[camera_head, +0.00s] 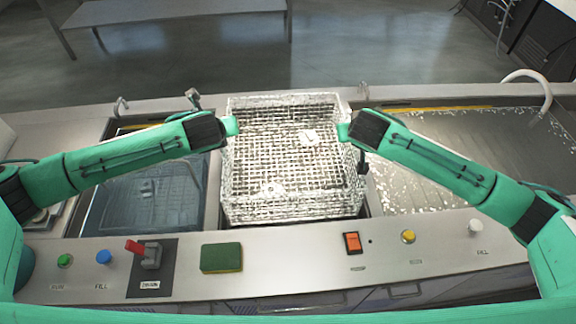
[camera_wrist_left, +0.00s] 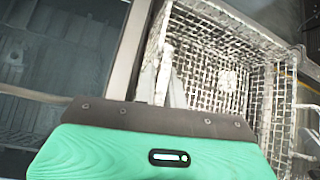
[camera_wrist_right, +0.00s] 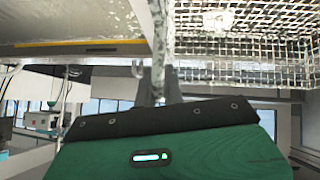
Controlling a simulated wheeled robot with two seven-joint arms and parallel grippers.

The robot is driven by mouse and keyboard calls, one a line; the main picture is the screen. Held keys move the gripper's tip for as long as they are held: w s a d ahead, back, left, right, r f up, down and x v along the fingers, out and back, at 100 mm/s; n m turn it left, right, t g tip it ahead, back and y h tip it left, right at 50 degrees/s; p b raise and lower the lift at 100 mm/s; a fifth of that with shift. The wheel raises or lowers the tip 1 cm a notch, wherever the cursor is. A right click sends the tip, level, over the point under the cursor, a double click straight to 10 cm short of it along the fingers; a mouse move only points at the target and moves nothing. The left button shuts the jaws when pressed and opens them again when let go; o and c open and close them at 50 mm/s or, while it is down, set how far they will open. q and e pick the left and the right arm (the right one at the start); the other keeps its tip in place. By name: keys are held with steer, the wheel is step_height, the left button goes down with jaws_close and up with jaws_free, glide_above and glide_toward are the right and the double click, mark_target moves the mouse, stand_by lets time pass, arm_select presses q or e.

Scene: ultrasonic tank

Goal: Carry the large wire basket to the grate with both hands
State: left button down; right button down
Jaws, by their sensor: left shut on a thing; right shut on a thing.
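The large wire basket (camera_head: 290,208) is in the middle of the counter in the head view, roughly level, between the two tanks. Two small pale items (camera_head: 308,138) lie in it. My left gripper (camera_head: 234,125) is shut on its left rim; the wrist view shows the fingers (camera_wrist_left: 168,82) at the wire wall. My right gripper (camera_head: 346,132) is shut on its right rim, with the fingers (camera_wrist_right: 156,84) at the rim in the wrist view. I cannot make out the grate; the basket covers what is beneath it.
A tank (camera_head: 90,205) of clear liquid is left of the basket. A wide tank (camera_head: 440,135) with a speckled surface is at right. Along the front panel are a red-handled lever (camera_head: 150,254), a green-yellow sponge (camera_head: 221,257), an orange switch (camera_head: 352,242) and several buttons. Taps stand behind.

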arm_select(q)
steer(key=shift+d+f, duration=0.15)
steer(key=shift+d, duration=0.05)
arm_select(e)
steer(key=shift+a+f, duration=0.2)
steer(key=shift+a, duration=0.1)
arm_select(q)
steer(key=c, duration=1.8)
jaws_free()
steer(key=shift+f, duration=0.15)
arm_select(e)
steer(key=c, duration=1.8)
jaws_free()
steer(key=shift+f, duration=0.15)
steer(key=shift+c, duration=0.2)
arm_select(q)
steer(key=o, duration=0.3)
arm_select(e)
steer(key=o, duration=0.3)
steer(key=shift+s+d, duration=0.1)
arm_select(q)
steer(key=shift+s+a, duration=0.1)
arm_select(e)
steer(key=shift+o, duration=0.2)
steer(key=shift+d, duration=0.15)
arm_select(q)
steer(key=shift+a, duration=0.1)
